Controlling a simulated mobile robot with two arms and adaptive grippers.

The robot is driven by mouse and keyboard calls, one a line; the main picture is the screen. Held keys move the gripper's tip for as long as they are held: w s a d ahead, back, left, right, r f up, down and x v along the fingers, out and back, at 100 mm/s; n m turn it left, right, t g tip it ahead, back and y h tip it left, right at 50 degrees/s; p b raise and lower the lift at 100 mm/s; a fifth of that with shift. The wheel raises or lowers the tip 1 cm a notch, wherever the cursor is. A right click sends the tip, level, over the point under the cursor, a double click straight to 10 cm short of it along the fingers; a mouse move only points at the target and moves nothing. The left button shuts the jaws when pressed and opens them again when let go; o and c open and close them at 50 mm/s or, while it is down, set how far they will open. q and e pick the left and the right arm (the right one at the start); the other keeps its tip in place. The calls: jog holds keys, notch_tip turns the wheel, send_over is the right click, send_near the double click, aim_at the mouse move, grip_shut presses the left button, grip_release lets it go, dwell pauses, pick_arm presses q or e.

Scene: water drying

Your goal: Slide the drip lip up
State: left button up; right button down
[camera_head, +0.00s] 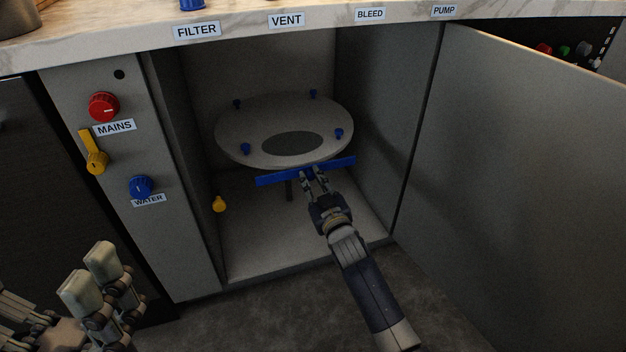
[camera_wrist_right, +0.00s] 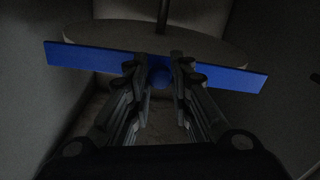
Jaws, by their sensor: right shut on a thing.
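The drip lip is a long blue strip (camera_head: 275,179) at the front edge of the round grey disc (camera_head: 236,132) inside the open cabinet. In the right wrist view the blue strip (camera_wrist_right: 95,57) spans most of the picture, with a round blue knob (camera_wrist_right: 161,78) at its middle. My right gripper (camera_head: 315,173) is at the middle of the strip. In the wrist view its fingers (camera_wrist_right: 162,72) are on either side of the knob and shut on it. My left gripper (camera_head: 95,275) is at the lower left, away from the cabinet; its fingers stand apart with nothing between them.
The cabinet door (camera_head: 530,170) stands open on the right. A red knob (camera_head: 103,106), a yellow lever (camera_head: 95,160) and a blue knob (camera_head: 141,186) are on the left panel. A small yellow knob (camera_head: 219,204) is inside.

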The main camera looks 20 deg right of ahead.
jog(key=shift+r+p, duration=0.3)
jog(key=shift+r, duration=0.3)
jog(key=c, duration=1.4)
grip_release()
jog(key=shift+s, duration=0.1)
jog(key=shift+s, duration=0.3)
jog(key=s, duration=1.1)
jog(key=shift+s+d, duration=0.1)
jog(key=shift+d, duration=0.1)
